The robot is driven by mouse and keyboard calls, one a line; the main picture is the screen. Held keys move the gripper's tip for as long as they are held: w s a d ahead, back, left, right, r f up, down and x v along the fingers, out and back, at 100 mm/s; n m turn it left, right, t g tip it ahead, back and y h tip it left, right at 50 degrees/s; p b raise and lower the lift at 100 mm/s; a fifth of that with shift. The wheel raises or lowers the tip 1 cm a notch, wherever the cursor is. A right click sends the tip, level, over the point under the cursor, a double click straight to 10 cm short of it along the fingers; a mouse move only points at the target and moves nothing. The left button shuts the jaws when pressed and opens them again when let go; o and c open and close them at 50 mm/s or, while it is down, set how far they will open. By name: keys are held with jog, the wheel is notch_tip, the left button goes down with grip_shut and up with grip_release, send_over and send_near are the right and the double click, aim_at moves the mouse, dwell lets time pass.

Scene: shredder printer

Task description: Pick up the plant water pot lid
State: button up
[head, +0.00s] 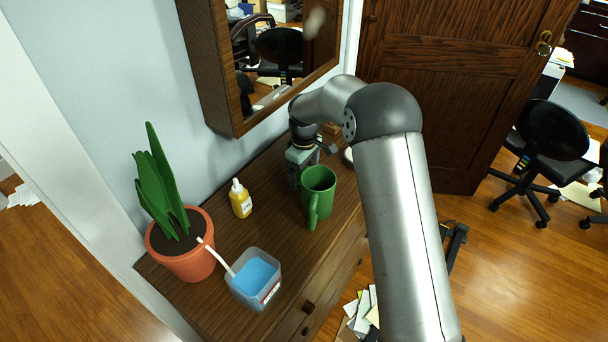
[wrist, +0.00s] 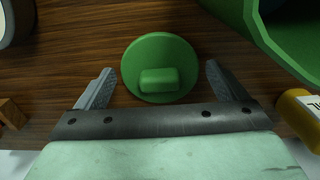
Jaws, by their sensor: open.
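The green round lid (wrist: 150,52) with a raised knob lies on the wooden cabinet top in the wrist view. My gripper (wrist: 162,86) is open, with one finger on either side of the lid's near part and the lid between them. I see no grip on it, and I cannot tell how high the fingers are. In the head view my gripper (head: 301,160) is low over the cabinet, just behind the green mug (head: 319,182), and the lid is hidden there. The mug's edge shows at the upper right of the wrist view (wrist: 253,38).
The yellow bottle (head: 240,199) stands left of the mug, also at the wrist view's right edge (wrist: 297,112). A potted plant (head: 183,262) and a clear container of blue liquid (head: 256,280) stand at the cabinet's near end. A mirror cabinet (head: 213,70) hangs above.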

jog(key=c, duration=0.9)
